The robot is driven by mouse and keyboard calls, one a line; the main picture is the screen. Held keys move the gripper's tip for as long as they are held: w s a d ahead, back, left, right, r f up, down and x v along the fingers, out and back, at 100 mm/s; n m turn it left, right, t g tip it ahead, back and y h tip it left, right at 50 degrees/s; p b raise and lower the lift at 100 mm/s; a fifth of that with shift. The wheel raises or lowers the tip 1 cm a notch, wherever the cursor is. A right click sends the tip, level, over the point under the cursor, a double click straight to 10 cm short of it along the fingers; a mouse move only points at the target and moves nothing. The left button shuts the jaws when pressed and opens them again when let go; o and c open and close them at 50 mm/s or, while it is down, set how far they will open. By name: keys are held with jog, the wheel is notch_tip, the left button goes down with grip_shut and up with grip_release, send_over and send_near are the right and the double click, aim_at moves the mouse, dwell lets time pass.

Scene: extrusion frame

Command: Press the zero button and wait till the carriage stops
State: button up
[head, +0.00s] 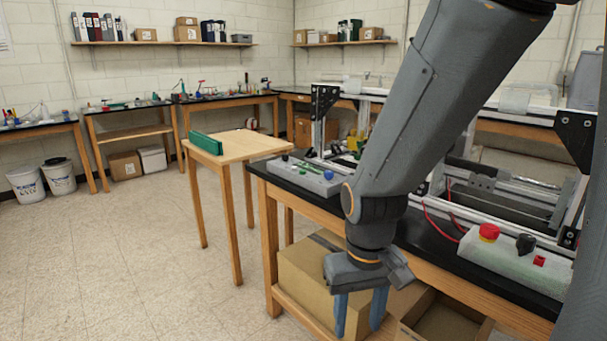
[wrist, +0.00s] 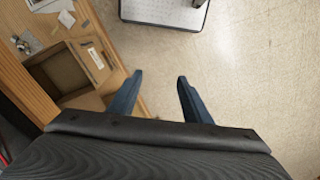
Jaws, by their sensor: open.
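My gripper (head: 359,318) hangs open and empty, pointing down in front of the bench's front edge, below its top. In the wrist view its two blue fingers (wrist: 160,80) are apart with nothing between them. A grey control box (head: 515,258) on the bench at the right carries a red mushroom button (head: 488,232), a black knob (head: 525,244) and a small red button (head: 539,261). Another grey panel (head: 312,178) at the bench's left end has blue and green buttons. I cannot read which is the zero button. The extrusion frame (head: 575,140) stands behind; its carriage is not clearly identifiable.
My arm hides the bench's middle. Cardboard boxes (head: 305,285) sit on the shelf below the bench (head: 430,240). A small wooden table (head: 240,147) with a green object (head: 205,143) stands to the left. The floor (head: 130,260) at the left is clear.

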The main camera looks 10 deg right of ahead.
jog(key=shift+c, duration=0.4)
grip_shut()
